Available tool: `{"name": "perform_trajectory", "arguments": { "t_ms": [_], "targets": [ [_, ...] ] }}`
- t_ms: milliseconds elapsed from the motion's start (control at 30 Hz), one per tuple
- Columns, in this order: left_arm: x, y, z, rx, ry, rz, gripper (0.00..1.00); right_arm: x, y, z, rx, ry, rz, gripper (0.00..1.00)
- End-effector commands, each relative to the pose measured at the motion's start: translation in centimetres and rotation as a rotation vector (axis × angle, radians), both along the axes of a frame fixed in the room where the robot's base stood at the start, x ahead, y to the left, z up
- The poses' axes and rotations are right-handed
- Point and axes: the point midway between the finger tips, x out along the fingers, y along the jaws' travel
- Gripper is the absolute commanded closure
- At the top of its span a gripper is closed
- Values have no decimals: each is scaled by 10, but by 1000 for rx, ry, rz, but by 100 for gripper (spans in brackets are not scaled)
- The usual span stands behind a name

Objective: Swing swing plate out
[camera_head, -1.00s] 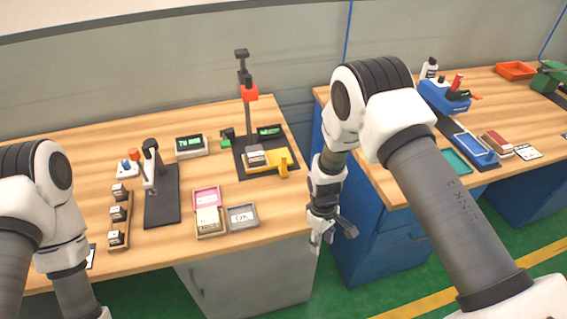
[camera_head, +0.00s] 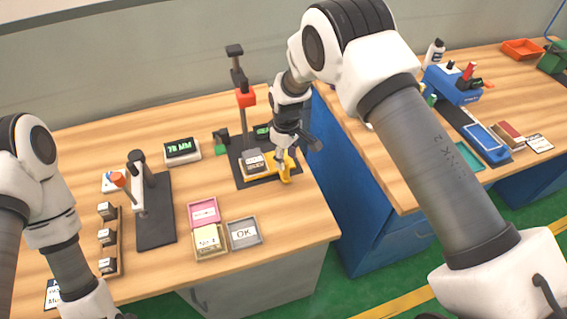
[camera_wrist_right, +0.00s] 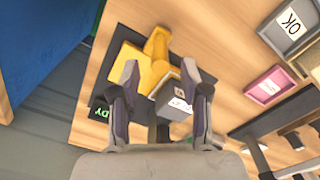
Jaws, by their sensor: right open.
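The yellow swing plate (camera_head: 270,158) lies on the black base of the stand (camera_head: 245,183) at the back right of the left table. Its upright yellow handle (camera_wrist_right: 158,43) shows in the right wrist view. A grey labelled block (camera_head: 253,167) sits at the plate's left; it also shows in the wrist view (camera_wrist_right: 174,103). My right gripper (camera_head: 283,158) is open, pointing down over the plate at its handle. In the wrist view its fingers (camera_wrist_right: 159,70) are apart, with the handle just beyond and between them; contact cannot be told. My left gripper is out of frame.
The stand's post (camera_head: 241,105) with a red part rises behind the plate. A grey OK tray (camera_head: 258,240) and a pink tray (camera_head: 203,204) lie in front. A black stand (camera_head: 155,225) and a block rack (camera_head: 121,245) are farther left.

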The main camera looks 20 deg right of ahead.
Motion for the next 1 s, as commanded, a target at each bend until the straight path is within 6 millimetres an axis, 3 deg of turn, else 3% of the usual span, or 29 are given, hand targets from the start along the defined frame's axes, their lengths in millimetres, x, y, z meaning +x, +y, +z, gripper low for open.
{"name": "perform_trajectory", "arguments": {
  "t_ms": [300,600,633,733,767,1000],
  "targets": [
    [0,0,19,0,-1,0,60,-1,0,-56,0,3,0,55],
    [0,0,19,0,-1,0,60,0,0,-66,0,0,0,55],
    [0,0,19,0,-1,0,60,0,0,-66,0,0,0,58],
    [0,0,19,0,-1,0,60,0,0,-66,0,0,0,94],
    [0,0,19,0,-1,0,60,0,0,-66,0,0,0,100],
    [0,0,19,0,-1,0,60,-1,0,-66,0,0,0,100]
  ]
}}
